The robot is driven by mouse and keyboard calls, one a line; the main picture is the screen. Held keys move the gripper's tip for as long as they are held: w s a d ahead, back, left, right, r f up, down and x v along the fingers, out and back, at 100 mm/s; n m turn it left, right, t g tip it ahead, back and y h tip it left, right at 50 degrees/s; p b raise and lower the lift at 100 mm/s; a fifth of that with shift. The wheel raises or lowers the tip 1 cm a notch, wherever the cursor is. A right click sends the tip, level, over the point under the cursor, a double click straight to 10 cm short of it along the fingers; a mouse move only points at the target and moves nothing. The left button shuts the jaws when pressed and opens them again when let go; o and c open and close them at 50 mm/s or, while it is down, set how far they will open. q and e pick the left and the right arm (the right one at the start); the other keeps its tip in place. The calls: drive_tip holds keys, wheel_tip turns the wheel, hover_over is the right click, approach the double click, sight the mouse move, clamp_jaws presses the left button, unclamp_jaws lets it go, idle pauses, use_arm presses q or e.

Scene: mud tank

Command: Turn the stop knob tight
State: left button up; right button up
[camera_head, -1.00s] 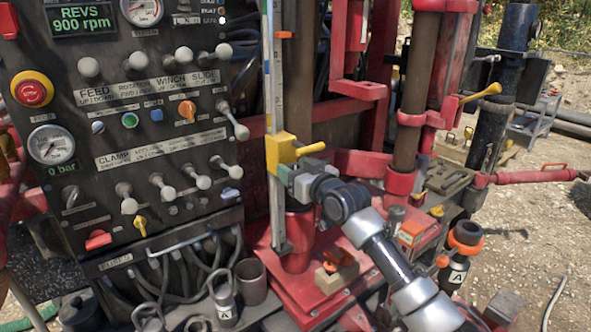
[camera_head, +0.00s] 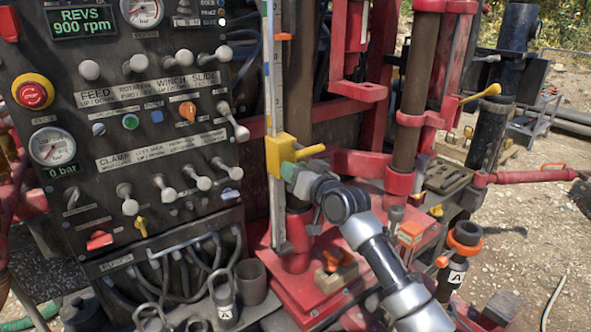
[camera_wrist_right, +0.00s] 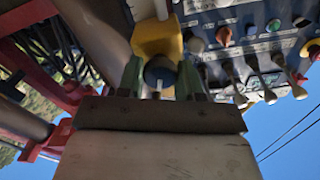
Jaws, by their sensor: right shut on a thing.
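The yellow stop block (camera_head: 279,156) sits on the upright scale rod (camera_head: 274,90), with a yellow handle sticking out to its right. The block also shows in the right wrist view (camera_wrist_right: 157,38). The stop knob (camera_wrist_right: 160,71), round and dark blue-grey with a pale line on its face, is on the block's near side. My right gripper (camera_head: 289,172) is at the block's lower right. In the right wrist view its green fingers (camera_wrist_right: 160,80) stand on both sides of the knob and are shut on it. In the head view the knob is hidden by the gripper. My left gripper is not in view.
The control panel (camera_head: 100,225), with levers, gauges and a red stop button (camera_head: 33,94), stands close to the left. A red base (camera_head: 270,262) with an orange-handled item (camera_head: 338,268) lies below my right arm. Red posts and pipes stand behind to the right.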

drive_tip(key=m+p, duration=0.2)
drive_tip(key=m, duration=0.4)
drive_tip(key=shift+m, duration=0.3)
drive_tip(key=shift+f+m+p, duration=0.15)
drive_tip(key=shift+m+p, duration=1.65)
drive_tip(key=shift+m, duration=2)
drive_tip(key=o, duration=0.9)
drive_tip(key=shift+w+d, duration=0.1)
drive_tip(key=shift+b+v, duration=1.3)
drive_tip(key=shift+v, duration=4.1)
